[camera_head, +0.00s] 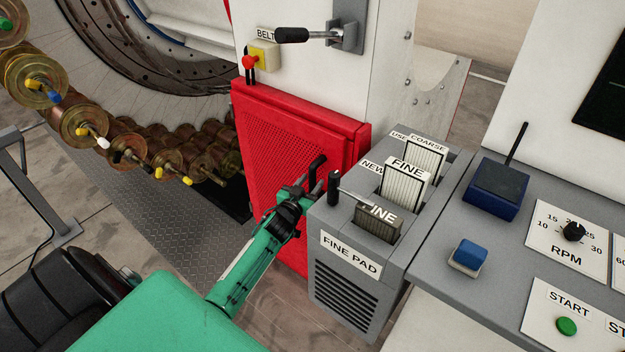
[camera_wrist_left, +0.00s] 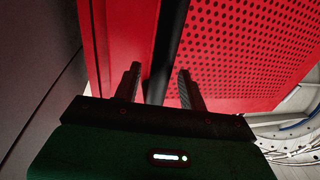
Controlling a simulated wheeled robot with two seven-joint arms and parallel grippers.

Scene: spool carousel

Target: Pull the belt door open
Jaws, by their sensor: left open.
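The belt door (camera_head: 285,150) is a red panel with a perforated face, low on the white machine body. It looks closed. It fills much of the left wrist view (camera_wrist_left: 240,45). Its black bar handle (camera_head: 317,163) is near the door's right edge. My left gripper (camera_head: 302,187) is at the handle, with its fingers pointing at the door. In the left wrist view, my left gripper (camera_wrist_left: 160,85) is open, and the dark handle bar (camera_wrist_left: 168,45) runs between its two fingers. I cannot tell whether either finger touches it. My right gripper is not in view.
A grey pad box (camera_head: 345,285) stands close to the right of my left gripper, with a black upright knob (camera_head: 333,188) on it. A BELT switch (camera_head: 262,55) and a lever (camera_head: 305,35) are above the door. Brass spools (camera_head: 85,125) hang at the left.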

